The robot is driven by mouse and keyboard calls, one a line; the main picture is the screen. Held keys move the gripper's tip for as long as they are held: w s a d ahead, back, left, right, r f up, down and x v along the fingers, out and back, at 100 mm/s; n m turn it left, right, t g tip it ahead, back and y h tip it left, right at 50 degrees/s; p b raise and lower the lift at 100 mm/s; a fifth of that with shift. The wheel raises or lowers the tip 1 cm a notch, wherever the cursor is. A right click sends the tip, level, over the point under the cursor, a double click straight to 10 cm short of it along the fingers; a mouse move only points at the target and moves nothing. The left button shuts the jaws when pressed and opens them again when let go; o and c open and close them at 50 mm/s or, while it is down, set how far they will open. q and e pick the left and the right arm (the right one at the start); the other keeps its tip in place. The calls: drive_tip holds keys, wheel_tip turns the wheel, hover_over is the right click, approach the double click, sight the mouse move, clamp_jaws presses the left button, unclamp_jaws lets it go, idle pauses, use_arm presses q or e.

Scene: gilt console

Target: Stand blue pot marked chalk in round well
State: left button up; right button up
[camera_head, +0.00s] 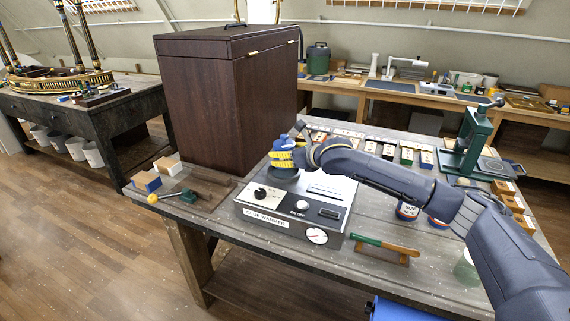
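My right gripper (291,158) reaches in from the right over the glue warmer (330,211). Its fingers appear closed around a small blue pot (284,143) with yellow at its sides; no lettering can be read on it. The pot looks upright. Just below it is a dark round part on the warmer's top, probably the round well (285,174); the gripper hides much of it, and I cannot tell whether the pot touches it. My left gripper is out of view.
A tall dark wooden cabinet (215,105) stands behind the warmer. A green-handled tool (385,247) on a wooden rest lies in front. A green press (470,140) stands at the right. Small blocks (147,182) sit at the bench's left end.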

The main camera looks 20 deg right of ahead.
drive_tip(key=shift+f, duration=1.7)
drive_tip(key=shift+f, duration=0.15)
drive_tip(key=o, duration=1.5)
drive_tip(key=shift+f, duration=0.1)
drive_tip(key=shift+o, duration=0.2)
drive_tip(key=shift+s+r, duration=0.1)
drive_tip(key=shift+r, duration=0.15)
drive_tip(key=v, duration=1.1)
drive_tip(key=shift+s+d+r, duration=0.15)
drive_tip(key=shift+s+r, duration=0.1)
drive_tip(key=shift+s, duration=0.05)
